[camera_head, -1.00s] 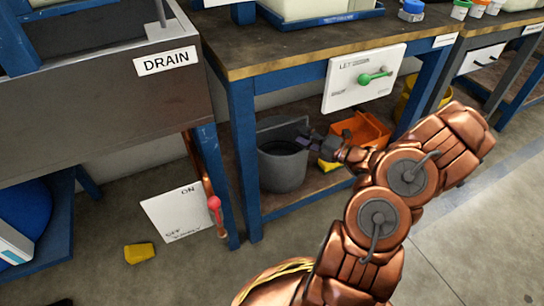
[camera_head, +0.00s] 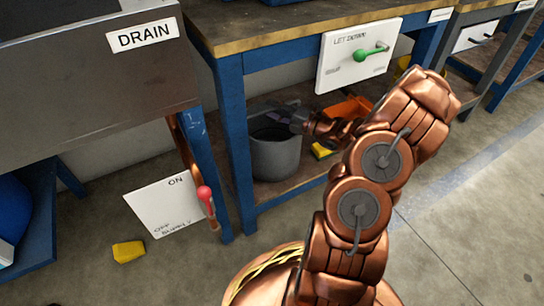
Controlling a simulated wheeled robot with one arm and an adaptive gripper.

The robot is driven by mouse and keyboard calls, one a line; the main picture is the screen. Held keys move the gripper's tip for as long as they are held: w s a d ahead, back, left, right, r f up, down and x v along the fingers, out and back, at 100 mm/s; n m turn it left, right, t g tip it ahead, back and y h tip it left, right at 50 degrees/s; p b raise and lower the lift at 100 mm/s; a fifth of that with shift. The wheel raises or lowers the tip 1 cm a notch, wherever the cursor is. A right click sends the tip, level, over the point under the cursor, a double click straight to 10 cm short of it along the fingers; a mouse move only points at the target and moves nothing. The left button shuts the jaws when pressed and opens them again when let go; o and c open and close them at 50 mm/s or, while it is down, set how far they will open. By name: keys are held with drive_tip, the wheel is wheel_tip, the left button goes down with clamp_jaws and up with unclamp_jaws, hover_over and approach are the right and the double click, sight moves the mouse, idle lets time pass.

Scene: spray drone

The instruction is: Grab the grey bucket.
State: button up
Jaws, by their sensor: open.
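The grey bucket (camera_head: 275,155) stands upright on the lower shelf of the blue-framed workbench, near the bench's left front leg. Its open top faces up, and its right rim is partly hidden by my gripper. My gripper (camera_head: 283,116) is at the bucket's upper right rim, reaching in from the right under the bench top. Its jaws are open. The fingers are small and dark here, and I cannot tell whether they touch the rim or straddle it.
An orange bin (camera_head: 347,108) and a yellow object (camera_head: 323,151) sit right of the bucket on the shelf. A white panel with a green lever (camera_head: 370,54) hangs above. A blue leg (camera_head: 237,150) stands left. A white panel with a red-knobbed lever (camera_head: 204,193) and a yellow block (camera_head: 128,251) are further left.

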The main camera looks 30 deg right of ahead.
drive_tip(key=shift+w+a, duration=0.15)
drive_tip(key=shift+w, duration=0.25)
clamp_jaws()
idle(0.5)
